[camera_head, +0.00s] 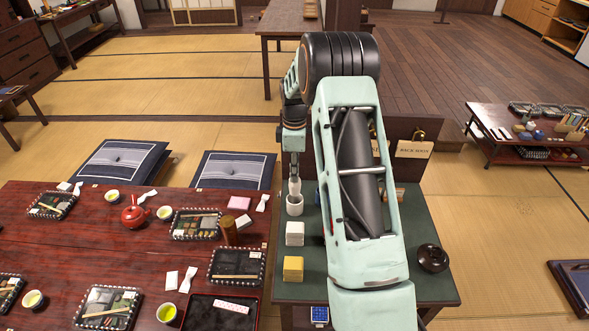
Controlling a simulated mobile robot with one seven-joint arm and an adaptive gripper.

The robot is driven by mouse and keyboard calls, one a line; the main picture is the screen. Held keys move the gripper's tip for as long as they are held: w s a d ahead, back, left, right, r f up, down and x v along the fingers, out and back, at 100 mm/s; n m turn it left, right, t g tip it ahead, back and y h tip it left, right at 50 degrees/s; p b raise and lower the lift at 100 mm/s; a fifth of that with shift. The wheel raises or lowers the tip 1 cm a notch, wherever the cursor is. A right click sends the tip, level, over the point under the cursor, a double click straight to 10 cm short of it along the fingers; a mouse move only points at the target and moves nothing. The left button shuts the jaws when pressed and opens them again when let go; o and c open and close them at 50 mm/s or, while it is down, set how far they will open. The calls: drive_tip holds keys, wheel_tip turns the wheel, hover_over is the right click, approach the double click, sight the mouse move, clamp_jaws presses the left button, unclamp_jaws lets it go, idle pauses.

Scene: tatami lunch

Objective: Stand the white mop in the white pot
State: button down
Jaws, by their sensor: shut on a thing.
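My gripper (293,168) points down over the left side of the green-topped stand and is shut on the white mop (295,187). Only a short white part of the mop shows below the fingers; the rest is hidden in the grip. The white pot (294,207), a small round cup with a dark opening, stands on the stand right below. The mop's lower end lines up with the pot's mouth. I cannot tell whether it is inside the rim or just above it.
A white stack (295,233) and a yellow stack (293,268) stand in front of the pot. A dark bowl (433,257) sits at the stand's right. My arm hides the stand's middle. A red lunch table (150,250) with boxes and cups adjoins on the left.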

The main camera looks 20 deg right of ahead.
sight(294, 185)
drive_tip(key=shift+f+b, duration=1.7)
drive_tip(key=shift+f, duration=1.15)
drive_tip(key=c, duration=1.9)
unclamp_jaws()
wheel_tip(294, 185, up, 12)
drive_tip(key=shift+r, duration=0.1)
